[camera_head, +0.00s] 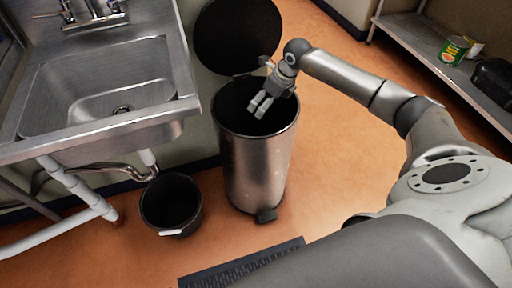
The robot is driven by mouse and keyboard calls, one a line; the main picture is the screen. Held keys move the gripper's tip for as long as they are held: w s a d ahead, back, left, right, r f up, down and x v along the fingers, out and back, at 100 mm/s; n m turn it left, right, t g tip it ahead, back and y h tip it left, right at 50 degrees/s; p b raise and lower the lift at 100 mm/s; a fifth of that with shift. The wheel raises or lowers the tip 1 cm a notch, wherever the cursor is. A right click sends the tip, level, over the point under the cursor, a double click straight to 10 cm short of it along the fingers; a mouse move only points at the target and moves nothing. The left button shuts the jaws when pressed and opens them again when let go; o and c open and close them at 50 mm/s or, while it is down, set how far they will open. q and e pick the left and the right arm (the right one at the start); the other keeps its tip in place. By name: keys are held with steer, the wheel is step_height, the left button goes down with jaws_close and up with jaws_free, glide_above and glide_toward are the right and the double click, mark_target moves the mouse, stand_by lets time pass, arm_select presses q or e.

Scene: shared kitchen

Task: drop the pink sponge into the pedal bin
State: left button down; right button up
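The pedal bin (252,172) is a tall metal cylinder beside the sink, with its dark round lid (238,36) raised and its mouth open. My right gripper (260,107) hangs over the bin's mouth, fingers pointing down. Its two fingers look close to each other at this angle, and I cannot tell if they are open or shut. No pink sponge is visible in the view. The bottom of the bin's inside is dark and hidden. My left gripper is not in view.
A metal sink (105,95) with pipes under it stands at the left. A small black bucket (171,205) is on the floor left of the bin. A low metal shelf (425,50) at the right holds a green can (453,51).

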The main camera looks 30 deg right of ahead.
steer(key=v, duration=1.2)
